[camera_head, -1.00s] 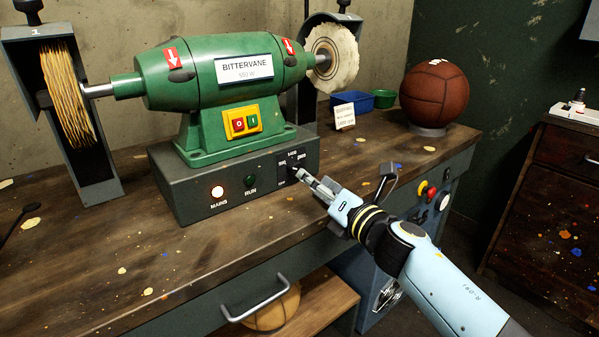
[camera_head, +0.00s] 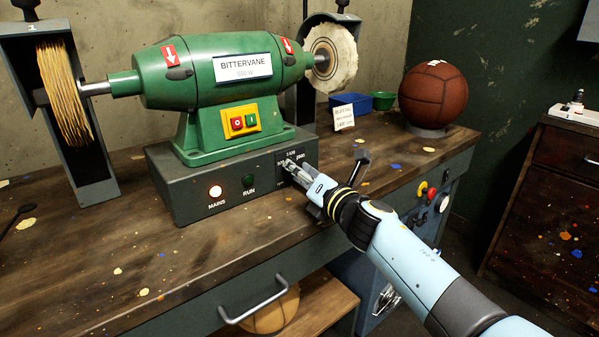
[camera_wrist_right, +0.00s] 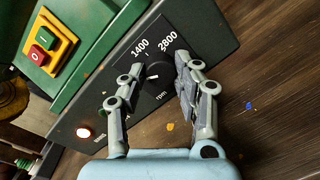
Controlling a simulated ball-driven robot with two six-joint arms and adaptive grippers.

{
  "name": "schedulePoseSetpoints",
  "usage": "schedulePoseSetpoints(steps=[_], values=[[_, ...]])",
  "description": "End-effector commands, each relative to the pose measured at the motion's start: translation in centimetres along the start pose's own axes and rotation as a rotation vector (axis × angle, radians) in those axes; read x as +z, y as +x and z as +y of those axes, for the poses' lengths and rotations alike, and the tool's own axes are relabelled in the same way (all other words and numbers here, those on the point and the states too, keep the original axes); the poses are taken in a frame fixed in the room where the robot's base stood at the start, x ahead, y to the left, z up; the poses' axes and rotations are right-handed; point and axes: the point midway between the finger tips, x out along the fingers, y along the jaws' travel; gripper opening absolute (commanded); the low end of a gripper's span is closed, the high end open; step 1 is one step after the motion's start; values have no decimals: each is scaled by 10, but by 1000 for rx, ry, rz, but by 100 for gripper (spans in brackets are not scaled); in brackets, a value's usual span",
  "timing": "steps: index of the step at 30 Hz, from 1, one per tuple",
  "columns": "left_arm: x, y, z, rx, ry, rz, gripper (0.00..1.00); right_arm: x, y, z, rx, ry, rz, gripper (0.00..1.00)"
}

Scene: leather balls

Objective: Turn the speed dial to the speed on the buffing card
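The speed dial, a black knob (camera_wrist_right: 158,74), sits on a black plate on the front of the green buffing machine's grey base. In the right wrist view the plate shows 1400, 2800 and "rpm"; I cannot tell surely where the pointer stands. My right gripper (camera_wrist_right: 157,70) is open, with one finger on either side of the knob and a gap visible. In the head view the gripper (camera_head: 288,167) is at the plate and hides most of the dial. The buffing card (camera_head: 343,116), small and white, stands behind on the bench; its print is too blurred to read. My left gripper is not in view.
The lit MAINS lamp (camera_head: 215,191) and dark green RUN lamp (camera_head: 248,181) are left of the dial. A yellow switch plate (camera_head: 240,121) is above. The bench front is mostly clear.

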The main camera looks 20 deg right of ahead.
Motion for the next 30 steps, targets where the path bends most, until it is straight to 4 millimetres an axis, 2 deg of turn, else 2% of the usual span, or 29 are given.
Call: schedulePoseSetpoints(steps=[1, 4, 14, 20, 30], values=[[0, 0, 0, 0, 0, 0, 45, 0, 0, 0, -1, 0, 0, 11], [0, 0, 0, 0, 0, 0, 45, 0, 0, 0, -1, 0, 0, 0], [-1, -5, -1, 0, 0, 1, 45, 1, 0, 0, -5, 49, 5, 0], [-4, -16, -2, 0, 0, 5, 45, 2, 0, 2, -12, 167, 12, 0], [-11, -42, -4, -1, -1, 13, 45, 3, 0, 2, -31, 477, 33, 0]])
